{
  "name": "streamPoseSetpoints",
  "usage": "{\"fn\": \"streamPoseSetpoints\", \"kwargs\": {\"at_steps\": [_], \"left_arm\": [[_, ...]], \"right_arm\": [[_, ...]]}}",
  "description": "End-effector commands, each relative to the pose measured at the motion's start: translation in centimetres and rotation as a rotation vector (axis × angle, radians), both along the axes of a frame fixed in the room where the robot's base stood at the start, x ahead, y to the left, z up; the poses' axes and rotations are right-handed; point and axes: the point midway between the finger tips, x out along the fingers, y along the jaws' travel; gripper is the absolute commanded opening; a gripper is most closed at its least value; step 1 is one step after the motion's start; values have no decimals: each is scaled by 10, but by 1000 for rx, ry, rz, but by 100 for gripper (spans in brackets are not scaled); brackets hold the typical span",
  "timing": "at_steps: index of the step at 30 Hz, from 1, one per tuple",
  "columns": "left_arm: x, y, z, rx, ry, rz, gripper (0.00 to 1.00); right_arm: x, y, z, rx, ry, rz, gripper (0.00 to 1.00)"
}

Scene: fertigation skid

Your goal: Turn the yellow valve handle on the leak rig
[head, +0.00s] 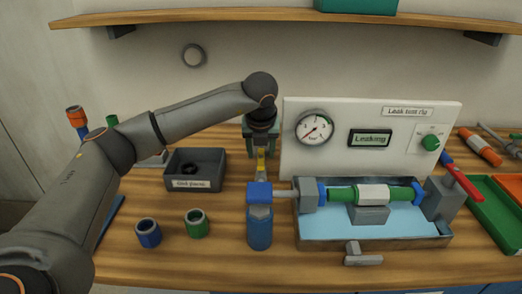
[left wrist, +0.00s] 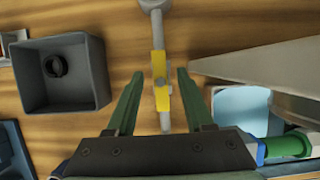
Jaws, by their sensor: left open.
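The leak rig (head: 372,140) is a white panel with a gauge (head: 315,128), a display (head: 370,138) reading "Leaking" and a green knob (head: 431,143). The yellow valve handle (head: 261,162) is on the pipe left of the panel. In the left wrist view the yellow handle (left wrist: 159,78) lies lengthwise along the grey pipe. My left gripper (head: 261,148) points down over it, green fingers open. In the left wrist view my left gripper (left wrist: 160,76) has one finger on each side of the handle, with gaps between. My right gripper is not in view.
A dark bin (head: 194,170) stands left of the handle. Blue (head: 148,233) and green (head: 197,223) couplings stand in front of it. A blue cylinder (head: 260,230) and a water tray (head: 400,243) are in front of the rig.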

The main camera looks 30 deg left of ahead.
Motion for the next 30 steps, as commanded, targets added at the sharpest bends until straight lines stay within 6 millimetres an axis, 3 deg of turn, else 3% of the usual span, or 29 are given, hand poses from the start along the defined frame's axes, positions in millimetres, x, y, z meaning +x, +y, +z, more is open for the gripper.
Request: {"fn": "streamPoseSetpoints", "kwargs": {"at_steps": [7, 21, 30], "left_arm": [[0, 0, -1, 0, 0, 0, 51], [0, 0, 0, -1, 1, 0, 0], [0, 0, 0, -1, 1, 1, 0]], "right_arm": [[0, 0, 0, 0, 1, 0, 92], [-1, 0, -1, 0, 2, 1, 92], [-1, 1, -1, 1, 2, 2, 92]]}}
